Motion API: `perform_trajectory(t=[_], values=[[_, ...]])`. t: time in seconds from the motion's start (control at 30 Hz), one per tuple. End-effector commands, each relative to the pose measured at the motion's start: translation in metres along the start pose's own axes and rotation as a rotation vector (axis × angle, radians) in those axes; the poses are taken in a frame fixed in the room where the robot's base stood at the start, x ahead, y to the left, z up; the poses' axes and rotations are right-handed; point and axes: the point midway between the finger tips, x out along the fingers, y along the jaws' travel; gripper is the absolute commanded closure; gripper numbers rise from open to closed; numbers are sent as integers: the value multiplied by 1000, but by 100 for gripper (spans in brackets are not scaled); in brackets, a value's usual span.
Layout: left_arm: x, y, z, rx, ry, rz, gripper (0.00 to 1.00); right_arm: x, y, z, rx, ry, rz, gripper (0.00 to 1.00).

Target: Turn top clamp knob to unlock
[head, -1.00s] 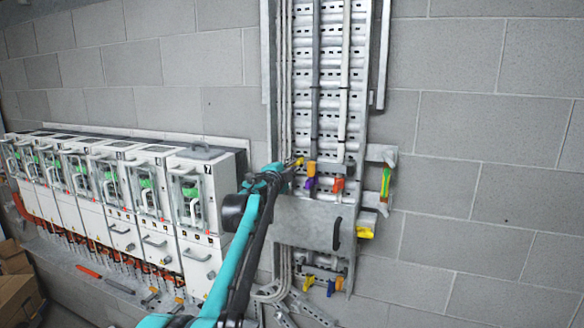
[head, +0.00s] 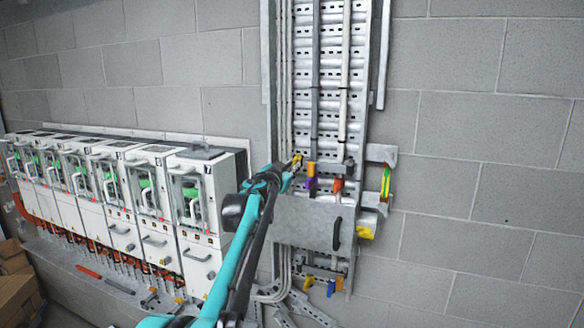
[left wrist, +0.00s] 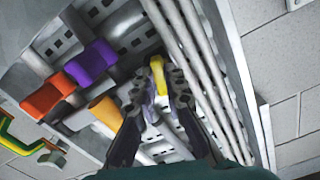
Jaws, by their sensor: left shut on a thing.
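A yellow knob (left wrist: 158,75) sits between the two fingertips of my left gripper (left wrist: 160,88) in the left wrist view. The fingers are shut on it. In the head view my left gripper (head: 291,167) reaches the left side of the perforated cable tray, and the knob (head: 298,159) shows just beyond its tips. An orange piece (head: 311,168), a purple piece (head: 310,184) and a red-orange piece (head: 338,185) are close to its right. The wrist view shows the purple piece (left wrist: 91,62) and red-orange piece (left wrist: 48,95) too. My right gripper is not in view.
A grey metal box (head: 310,222) with a dark handle lies below the knob. A yellow-green piece (head: 386,184) is on a bracket at the right. A row of white drive cabinets (head: 200,230) stands left. The block wall (head: 480,200) at the right is clear.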

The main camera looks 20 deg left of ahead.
Motion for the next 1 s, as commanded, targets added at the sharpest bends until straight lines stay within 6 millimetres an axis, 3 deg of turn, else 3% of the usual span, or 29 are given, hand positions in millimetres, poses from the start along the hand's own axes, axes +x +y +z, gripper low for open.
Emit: perform_trajectory(t=[0.43, 1.0], values=[[0, 1, 2, -277, 0, 2, 100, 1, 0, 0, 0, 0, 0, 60], [0, 1, 1, -342, 0, 2, 100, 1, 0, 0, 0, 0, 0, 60]])
